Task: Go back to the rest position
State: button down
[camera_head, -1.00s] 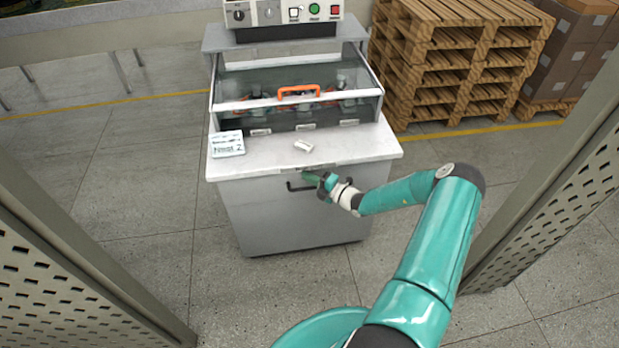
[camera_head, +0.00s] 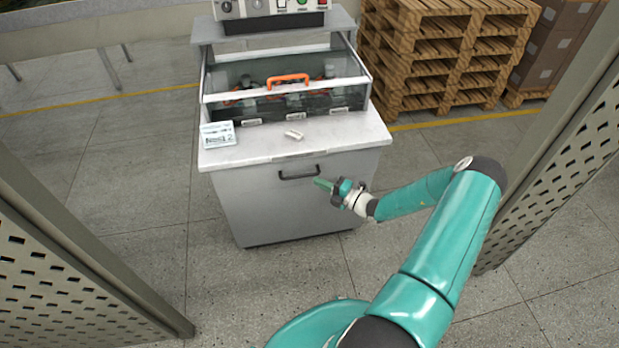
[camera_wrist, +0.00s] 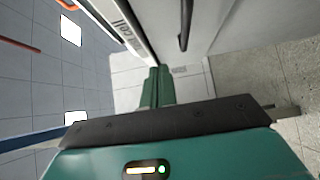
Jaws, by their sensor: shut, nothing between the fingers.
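My gripper (camera_head: 322,184) is shut and empty, in front of the grey cabinet and a little right of and below its dark drawer handle (camera_head: 299,173). Its green fingers (camera_wrist: 157,87) lie together in the wrist view. The cabinet (camera_head: 262,205) stands upright with its front closed. A small white part (camera_head: 293,134) lies on its worktop (camera_head: 330,138). A white label card (camera_head: 217,134) lies at the worktop's left end. Behind them is a clear-fronted case with an orange handle (camera_head: 288,79); several parts inside are too small to tell.
Perforated panels stand at the left (camera_head: 75,275) and right (camera_head: 560,165). Stacked wooden pallets (camera_head: 440,60) and brown boxes (camera_head: 550,50) are behind right. A control box (camera_head: 268,8) tops the cabinet at the back. The floor left of the cabinet is clear.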

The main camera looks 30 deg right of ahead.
jog(key=s+a+r+n+g, duration=0.4)
jog(key=a+r+n+g, duration=0.3)
jog(key=a+r+n, duration=0.5)
jog(key=s+a+r+n+g, duration=0.6)
jog(key=r+n, duration=0.4)
jog(key=n, duration=0.6)
jog(key=s+a+r+n+t+h, duration=0.1)
jog(key=s+r+n+h, duration=0.3)
jog(key=s+r+n, duration=0.4)
jog(key=s+a+r+n+t+h, duration=0.1)
jog(key=s+a+r+n+h, duration=0.2)
jog(key=s+r+n, duration=0.5)
jog(key=shift+a+r+n+t+h, duration=0.4)
jog(key=shift+r+n+h, duration=0.3)
jog(key=shift+r+n, duration=1.1)
jog(key=shift+f+n, duration=0.4)
